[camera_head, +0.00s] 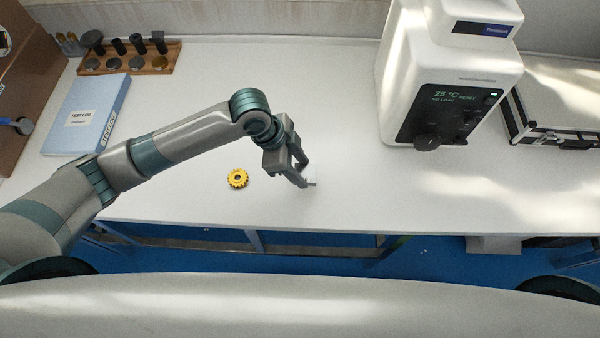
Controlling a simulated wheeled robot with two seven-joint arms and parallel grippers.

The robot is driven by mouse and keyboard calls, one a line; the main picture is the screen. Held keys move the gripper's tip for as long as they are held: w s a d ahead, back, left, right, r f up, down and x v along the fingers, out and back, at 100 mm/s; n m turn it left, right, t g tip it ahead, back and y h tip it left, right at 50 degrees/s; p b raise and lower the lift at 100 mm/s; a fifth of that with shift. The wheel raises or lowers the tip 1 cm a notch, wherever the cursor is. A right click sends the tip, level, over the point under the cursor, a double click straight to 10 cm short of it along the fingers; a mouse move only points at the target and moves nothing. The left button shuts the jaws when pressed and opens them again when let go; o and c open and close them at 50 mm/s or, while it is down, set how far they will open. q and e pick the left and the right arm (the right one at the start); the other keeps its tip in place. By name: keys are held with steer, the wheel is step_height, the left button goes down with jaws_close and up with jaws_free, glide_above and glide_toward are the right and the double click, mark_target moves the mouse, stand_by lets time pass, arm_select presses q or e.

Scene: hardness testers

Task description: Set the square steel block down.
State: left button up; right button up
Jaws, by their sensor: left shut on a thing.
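My left arm reaches in from the left over the white bench. My left gripper (303,179) points down near the bench's front part and is shut on the square steel block (312,177). The block is small and pale, and the fingers partly hide it. It is at or close to the bench top; I cannot tell whether it touches. My right gripper is not in view.
A yellow gear (238,178) lies left of my left gripper. A blue log binder (88,113) and a wooden rack (128,64) are at the left. The bench (350,130) between is clear.

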arm_select(q)
steer(key=shift+f+p, duration=0.7)
steer(key=shift+f, duration=1.25)
steer(key=shift+f, duration=0.15)
steer(key=o, duration=1.3)
steer(key=b+v, duration=0.2)
steer(key=v, duration=1)
steer(key=shift+a, duration=0.1)
